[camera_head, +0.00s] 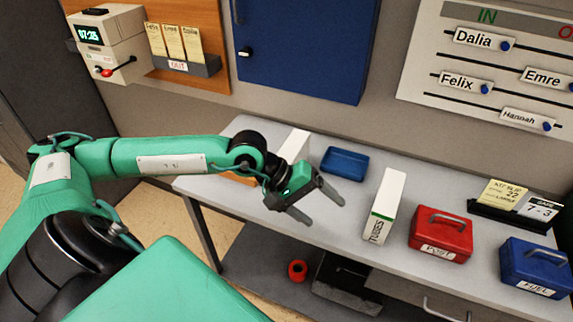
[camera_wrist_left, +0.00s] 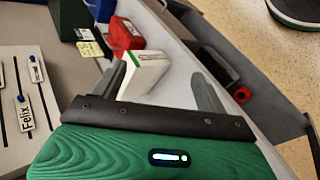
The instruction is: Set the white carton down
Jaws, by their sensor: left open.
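The white carton (camera_head: 390,195) has a green stripe and a TUBES label. It rests on the grey table (camera_head: 345,215), between the blue tray and the red box. My left gripper (camera_head: 327,213) is open and empty, to the left of the carton and apart from it. In the left wrist view the carton (camera_wrist_left: 150,68) shows beyond the open fingers (camera_wrist_left: 158,80), its green edge toward the left. My right gripper is in neither view.
A blue tray (camera_head: 345,163) lies at the back. Another white object (camera_head: 295,143) is partly hidden behind my left wrist. A card holder (camera_head: 508,217) stands at the back right.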

